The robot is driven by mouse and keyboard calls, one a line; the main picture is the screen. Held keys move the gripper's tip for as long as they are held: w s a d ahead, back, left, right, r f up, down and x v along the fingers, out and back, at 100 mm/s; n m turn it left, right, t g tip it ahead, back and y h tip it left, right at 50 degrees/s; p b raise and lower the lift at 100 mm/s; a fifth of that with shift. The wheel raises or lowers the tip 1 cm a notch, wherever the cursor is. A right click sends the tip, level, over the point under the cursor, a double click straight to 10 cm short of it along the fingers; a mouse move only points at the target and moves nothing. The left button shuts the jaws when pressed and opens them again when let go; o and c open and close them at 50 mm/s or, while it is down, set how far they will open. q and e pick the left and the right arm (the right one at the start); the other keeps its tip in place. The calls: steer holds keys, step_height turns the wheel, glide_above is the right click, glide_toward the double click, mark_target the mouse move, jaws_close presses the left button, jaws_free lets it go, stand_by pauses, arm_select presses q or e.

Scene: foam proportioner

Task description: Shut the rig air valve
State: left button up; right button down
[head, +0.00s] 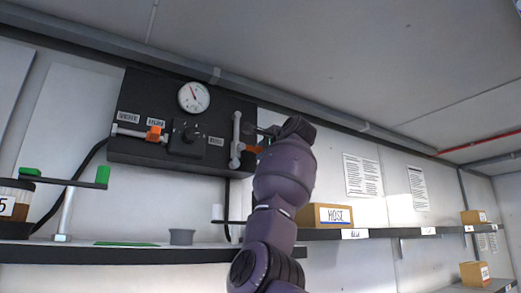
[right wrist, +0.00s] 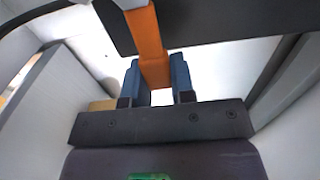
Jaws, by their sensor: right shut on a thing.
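A black panel (head: 140,92) hangs on the wall, with a round white gauge (head: 194,97) at its top. At its right end is a grey upright pipe with an orange valve lever (head: 235,163). My right gripper (head: 258,142) is at this lever, partly hidden behind my own wrist. In the right wrist view, the orange lever (right wrist: 149,40) runs down between the blue fingers of the gripper (right wrist: 156,80), which is shut on it. A second orange handle (head: 154,133) sits on a grey pipe at the panel's left. The small panel labels are hard to read. My left gripper is not in view.
Below the panel runs a dark shelf (head: 120,255) with a small grey cup (head: 181,237) and a jar (head: 14,200) at the left. A cardboard box (head: 325,216) stands on the shelf right of my arm. A black hose (head: 82,165) hangs from the panel's left.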

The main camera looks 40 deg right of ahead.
steer(key=shift+f, duration=0.1)
stand_by(0.3)
steer(key=c, duration=1)
jaws_free()
steer(key=shift+s, duration=0.1)
steer(key=shift+o, duration=0.2)
steer(key=b+v, duration=0.3)
steer(key=v, duration=0.7)
steer(key=shift+s, duration=0.4)
